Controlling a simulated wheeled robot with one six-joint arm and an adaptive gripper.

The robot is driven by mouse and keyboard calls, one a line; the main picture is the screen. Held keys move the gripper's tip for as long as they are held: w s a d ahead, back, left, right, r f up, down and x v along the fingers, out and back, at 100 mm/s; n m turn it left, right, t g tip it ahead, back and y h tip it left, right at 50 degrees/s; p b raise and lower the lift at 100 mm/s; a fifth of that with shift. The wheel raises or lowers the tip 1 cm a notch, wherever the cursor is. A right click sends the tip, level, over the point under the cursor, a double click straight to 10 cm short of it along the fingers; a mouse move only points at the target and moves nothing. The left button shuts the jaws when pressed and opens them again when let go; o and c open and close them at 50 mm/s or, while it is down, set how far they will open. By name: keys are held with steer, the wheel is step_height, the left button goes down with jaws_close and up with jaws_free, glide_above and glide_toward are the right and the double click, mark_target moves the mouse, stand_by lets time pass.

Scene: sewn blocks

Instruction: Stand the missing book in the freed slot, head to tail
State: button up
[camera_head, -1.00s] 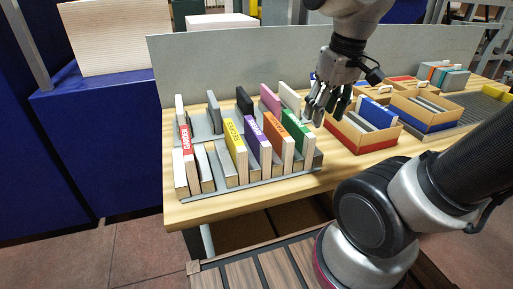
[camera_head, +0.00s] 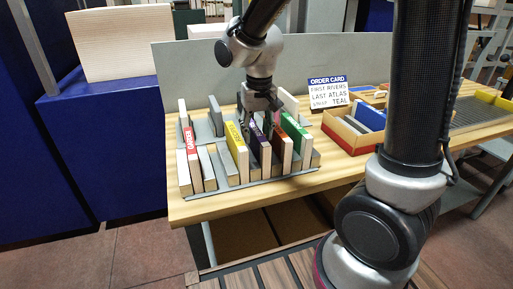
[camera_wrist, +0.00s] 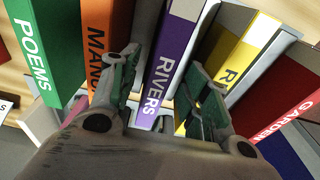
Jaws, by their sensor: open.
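My gripper (camera_head: 262,122) is open above the front row of the grey book rack (camera_head: 240,187). In the wrist view its fingers (camera_wrist: 162,90) stand on either side of the purple RIVERS book (camera_wrist: 172,60), which still stands in the rack; contact cannot be told. Beside it are the orange book (camera_wrist: 100,35), green POEMS book (camera_wrist: 40,45), yellow book (camera_wrist: 245,60) and red GARDEN book (camera_wrist: 290,115). In the head view, a gap with low grey dividers (camera_head: 215,168) lies between the red book (camera_head: 192,150) and yellow book (camera_head: 237,147). Which book is the missing one cannot be told.
An order card (camera_head: 328,92) behind the rack reads FIRST RIVERS, LAST ATLAS; its last line ends in TEAL. A red box (camera_head: 347,137) with a blue book (camera_head: 370,117) stands right of the rack. A grey panel (camera_head: 190,65) closes the back.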

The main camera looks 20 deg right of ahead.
steer(key=shift+w+f, duration=0.1)
steer(key=shift+f, duration=0.85)
steer(key=shift+c, duration=0.4)
jaws_close()
